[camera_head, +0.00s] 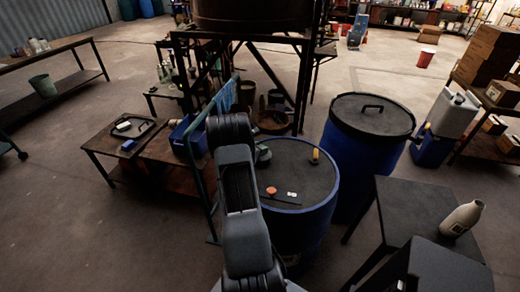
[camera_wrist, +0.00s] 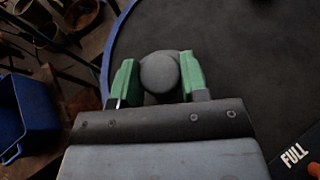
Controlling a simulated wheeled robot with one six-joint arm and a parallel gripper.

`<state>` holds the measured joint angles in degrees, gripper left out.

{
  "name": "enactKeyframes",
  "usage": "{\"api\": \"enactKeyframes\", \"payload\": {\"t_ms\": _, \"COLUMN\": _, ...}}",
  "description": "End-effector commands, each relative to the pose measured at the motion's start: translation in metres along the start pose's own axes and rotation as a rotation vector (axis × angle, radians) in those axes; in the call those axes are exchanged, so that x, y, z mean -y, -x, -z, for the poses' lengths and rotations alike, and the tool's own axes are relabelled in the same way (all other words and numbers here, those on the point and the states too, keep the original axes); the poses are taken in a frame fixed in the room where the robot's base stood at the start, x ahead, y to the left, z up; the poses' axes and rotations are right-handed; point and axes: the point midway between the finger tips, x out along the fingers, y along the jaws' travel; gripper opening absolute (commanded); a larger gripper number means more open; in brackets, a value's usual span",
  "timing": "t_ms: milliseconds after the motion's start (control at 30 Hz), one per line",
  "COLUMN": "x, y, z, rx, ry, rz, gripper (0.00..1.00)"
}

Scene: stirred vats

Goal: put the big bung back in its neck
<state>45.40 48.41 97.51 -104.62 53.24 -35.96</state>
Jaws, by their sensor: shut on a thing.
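My gripper (camera_wrist: 158,80) has green fingertips, one on each side of a grey round-topped piece, apparently the big bung (camera_wrist: 160,72), and is shut on it. In the head view, my gripper (camera_head: 263,156) is over the left back part of the blue drum's dark top (camera_head: 290,170). The bung cannot be told apart from the gripper there. The wrist view looks down on the dark top and its blue rim. No open neck can be made out; the area under the bung is hidden. I cannot tell whether the bung touches the top.
A black tag reading FULL (camera_wrist: 297,155) lies on the drum top, with a small orange piece (camera_head: 271,190) beside it. A lidded blue drum (camera_head: 368,140) is behind right. A blue bin (camera_wrist: 25,115) is left.

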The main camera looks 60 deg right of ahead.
Motion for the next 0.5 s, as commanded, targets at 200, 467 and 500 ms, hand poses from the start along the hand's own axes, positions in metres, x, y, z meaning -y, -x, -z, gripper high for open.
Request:
{"api": "enactKeyframes", "payload": {"t_ms": 200, "x": 0.0001, "y": -0.0023, "z": 0.0054, "rx": 0.000, "ry": 0.000, "rz": 0.000, "gripper": 0.17}}
{"api": "enactKeyframes", "payload": {"t_ms": 467, "x": 0.0003, "y": -0.0032, "z": 0.0075, "rx": 0.000, "ry": 0.000, "rz": 0.000, "gripper": 0.48}}
{"api": "enactKeyframes", "payload": {"t_ms": 500, "x": 0.0003, "y": -0.0031, "z": 0.0075, "rx": 0.000, "ry": 0.000, "rz": 0.000, "gripper": 0.52}}
